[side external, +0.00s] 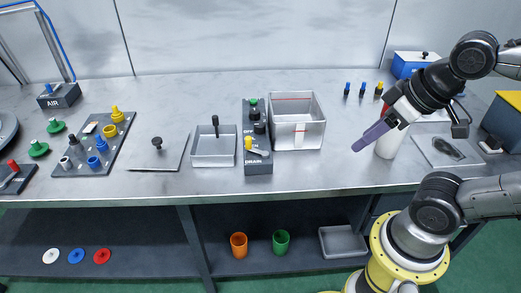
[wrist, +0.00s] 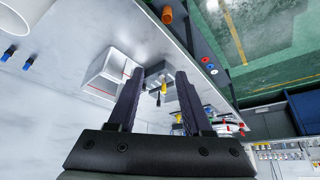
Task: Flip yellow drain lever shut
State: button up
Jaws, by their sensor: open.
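The yellow drain lever (side external: 249,143) stands on the front part of a dark grey control block (side external: 258,169) marked DRAIN, left of the clear tank (side external: 298,138). In the wrist view, the small yellow lever (wrist: 163,88) shows beyond and between my fingers. My gripper (side external: 358,147) is open and empty, with dark purple fingers angled down to the left. It hangs above the bench to the right of the tank, well apart from the lever. The wrist view shows both fingers (wrist: 160,72) spread apart. The exact angle of the lever is too small to tell.
The tank has a red line near its rim. The block also carries a green knob (side external: 253,102) and black parts. A shallow clear tray (side external: 213,158) stands left of it. A white cylinder (side external: 388,146) stands near my gripper.

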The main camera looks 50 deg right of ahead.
jog(key=c, duration=0.5)
jog(key=shift+s+f+n, duration=0.1)
jog(key=shift+s+n, duration=0.1)
jog(key=shift+n, duration=0.3)
jog(key=shift+c, duration=1.1)
jog(key=r, duration=0.1)
jog(key=r+n, duration=0.1)
jog(key=w+d+r+n, duration=0.1)
grip_shut()
jog(key=w+a+r+n+g+h, duration=0.1)
jog(key=w+r+n, duration=0.2)
jog(key=w+n, duration=0.3)
jog(key=w+a+r+n+g+h, duration=0.1)
jog(key=w+r+n+g, duration=0.2)
jog(key=w, duration=0.6)
jog(key=w+a+f+n+g+h, duration=0.1)
jog(key=w+a+f+n+h, duration=0.1)
jog(key=w+a+f+n, duration=0.5)
jog(key=w+a+f, duration=0.5)
jog(key=a+f, duration=0.1)
jog(key=shift+w, duration=0.2)
